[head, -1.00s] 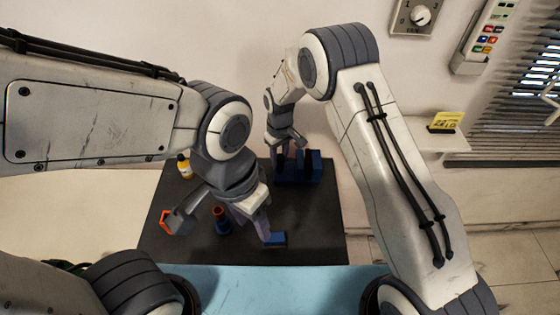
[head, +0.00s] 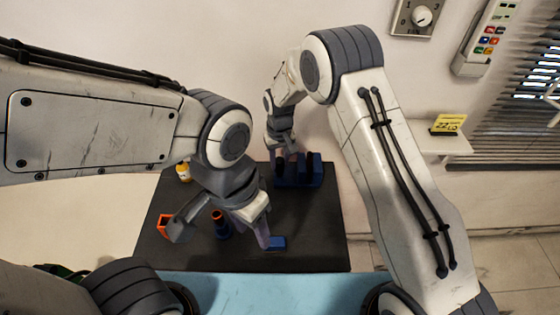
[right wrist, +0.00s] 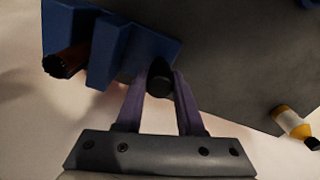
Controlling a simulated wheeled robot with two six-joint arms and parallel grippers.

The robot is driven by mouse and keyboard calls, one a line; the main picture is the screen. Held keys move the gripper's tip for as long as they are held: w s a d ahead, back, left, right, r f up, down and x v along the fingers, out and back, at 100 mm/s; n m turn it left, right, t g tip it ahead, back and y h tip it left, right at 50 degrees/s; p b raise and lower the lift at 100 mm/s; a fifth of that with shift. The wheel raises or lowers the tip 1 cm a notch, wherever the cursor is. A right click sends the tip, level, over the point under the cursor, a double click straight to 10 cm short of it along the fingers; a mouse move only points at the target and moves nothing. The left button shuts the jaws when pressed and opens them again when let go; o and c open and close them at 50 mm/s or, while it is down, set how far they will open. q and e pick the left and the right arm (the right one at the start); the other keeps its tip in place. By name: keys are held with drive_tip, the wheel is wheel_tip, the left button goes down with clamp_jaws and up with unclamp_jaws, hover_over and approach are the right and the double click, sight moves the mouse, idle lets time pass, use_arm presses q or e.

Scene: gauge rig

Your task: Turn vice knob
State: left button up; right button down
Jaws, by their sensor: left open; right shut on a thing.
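The blue vice (head: 313,172) stands at the back right of the dark mat and also shows in the right wrist view (right wrist: 140,45). A dark reddish rod (right wrist: 65,62) sits between its jaws. My right gripper (head: 280,158) is at the left side of the vice. In the right wrist view its purple fingers (right wrist: 160,80) are shut on the black vice knob (right wrist: 160,77). In the head view the knob is hidden behind the gripper. My left gripper (head: 252,230) is open and hangs over the front of the mat, apart from the vice.
A dark blue cylinder with an orange top (head: 220,226), a small blue block (head: 277,243) and an orange piece (head: 163,226) are close to my left gripper. The mat's right front (head: 320,235) is clear.

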sight(279, 160)
drive_tip(key=c, duration=0.5)
unclamp_jaws()
drive_tip(key=shift+w+r, duration=0.1)
drive_tip(key=shift+r, duration=0.45)
wheel_tip(279, 160, up, 9)
drive_tip(key=b, duration=0.2)
drive_tip(key=shift+f+b, duration=0.2)
drive_tip(key=shift+b, duration=0.15)
drive_tip(key=shift+r, duration=0.45)
